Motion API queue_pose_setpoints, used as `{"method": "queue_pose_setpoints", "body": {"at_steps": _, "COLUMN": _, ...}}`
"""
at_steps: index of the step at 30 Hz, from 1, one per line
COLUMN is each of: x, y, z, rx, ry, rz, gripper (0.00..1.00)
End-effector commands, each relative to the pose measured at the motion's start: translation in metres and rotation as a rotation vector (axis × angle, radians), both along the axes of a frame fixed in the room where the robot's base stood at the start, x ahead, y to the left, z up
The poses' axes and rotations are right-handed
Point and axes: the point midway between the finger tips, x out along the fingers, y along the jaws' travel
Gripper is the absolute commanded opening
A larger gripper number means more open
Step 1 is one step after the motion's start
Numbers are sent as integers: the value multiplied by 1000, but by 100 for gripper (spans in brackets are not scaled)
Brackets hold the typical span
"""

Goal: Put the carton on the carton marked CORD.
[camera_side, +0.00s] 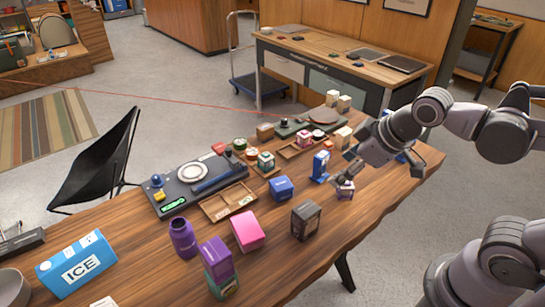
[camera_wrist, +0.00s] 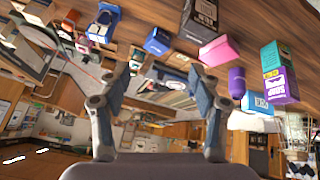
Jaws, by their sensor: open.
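My gripper (camera_side: 352,166) is open, low over the right part of the table. Its spread fingers also show in the wrist view (camera_wrist: 163,80), with nothing between them. Other cartons stand near: a tall blue one (camera_side: 320,167), a squat blue one (camera_side: 282,188), a black one (camera_side: 306,220) and a pink one (camera_side: 247,231). A purple carton (camera_side: 215,257) rests on a green carton (camera_side: 222,285). I cannot read CORD on any of them.
A purple bottle (camera_side: 183,238) and a blue ICE box (camera_side: 77,264) stand at the front left. A wooden tray (camera_side: 213,208) and a dark board with tools (camera_side: 180,200) lie mid-table. Bare wood lies right of the black carton.

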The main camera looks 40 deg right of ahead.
Motion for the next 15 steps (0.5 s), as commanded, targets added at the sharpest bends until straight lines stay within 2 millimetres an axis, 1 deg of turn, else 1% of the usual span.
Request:
{"method": "queue_pose_setpoints", "body": {"at_steps": 1, "x": -5, "y": -11, "z": -3, "rx": 51, "ry": -11, "rz": -100, "gripper": 63}}
{"method": "queue_pose_setpoints", "body": {"at_steps": 3, "x": -8, "y": -20, "z": -6, "rx": 115, "ry": -25, "rz": -209, "gripper": 63}}
{"method": "queue_pose_setpoints", "body": {"at_steps": 6, "x": -12, "y": -28, "z": -9, "rx": 170, "ry": -38, "rz": -302, "gripper": 63}}
{"method": "queue_pose_setpoints", "body": {"at_steps": 9, "x": -13, "y": -30, "z": -9, "rx": 193, "ry": -43, "rz": -338, "gripper": 63}}
{"method": "queue_pose_setpoints", "body": {"at_steps": 15, "x": -12, "y": -30, "z": -9, "rx": 193, "ry": -43, "rz": -339, "gripper": 63}}
